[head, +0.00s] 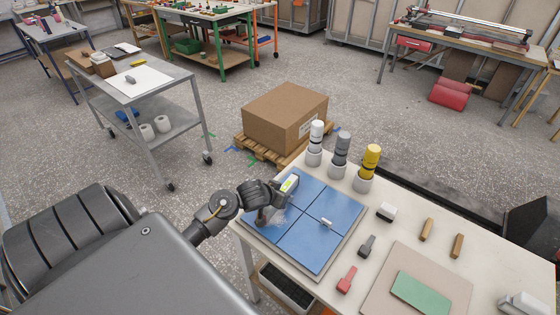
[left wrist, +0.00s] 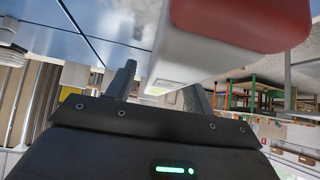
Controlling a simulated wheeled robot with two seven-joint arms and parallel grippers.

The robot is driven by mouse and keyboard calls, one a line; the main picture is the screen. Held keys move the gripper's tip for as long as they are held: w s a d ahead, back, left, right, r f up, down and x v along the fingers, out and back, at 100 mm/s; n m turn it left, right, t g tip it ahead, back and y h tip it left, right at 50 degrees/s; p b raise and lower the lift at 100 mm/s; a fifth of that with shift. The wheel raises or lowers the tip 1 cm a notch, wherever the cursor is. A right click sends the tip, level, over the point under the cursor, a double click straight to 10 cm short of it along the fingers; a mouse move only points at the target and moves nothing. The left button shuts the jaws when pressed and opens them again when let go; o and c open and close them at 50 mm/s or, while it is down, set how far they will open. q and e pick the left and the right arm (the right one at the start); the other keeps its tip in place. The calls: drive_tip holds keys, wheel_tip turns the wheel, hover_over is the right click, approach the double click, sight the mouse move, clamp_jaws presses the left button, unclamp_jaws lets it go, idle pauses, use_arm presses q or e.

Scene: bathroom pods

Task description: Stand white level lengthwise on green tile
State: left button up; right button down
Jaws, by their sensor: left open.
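The white level (head: 291,183) is at my left gripper, over the far left part of the blue tiles. A yellow-green patch shows on it in the head view. In the left wrist view the white body (left wrist: 195,60) with a red end (left wrist: 245,18) is very close to the camera and reaches in between the fingers. My left gripper (left wrist: 160,88) is open around it; in the head view the hand (head: 270,197) partly hides the level. The green tile (head: 421,293) lies flat on a beige board at the table's near right, well away from the level. My right gripper is out of view.
Blue tiles (head: 310,250) cover the table's left end, with a small white piece (head: 326,222) on them. White, grey and yellow bottles (head: 371,162) stand in cups along the back. Black-headed and red-handled tools (head: 347,279) and wooden blocks (head: 457,245) lie around the beige board (head: 377,300).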

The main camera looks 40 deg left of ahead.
use_arm(q)
clamp_jaws()
drive_tip(key=shift+r, duration=0.1)
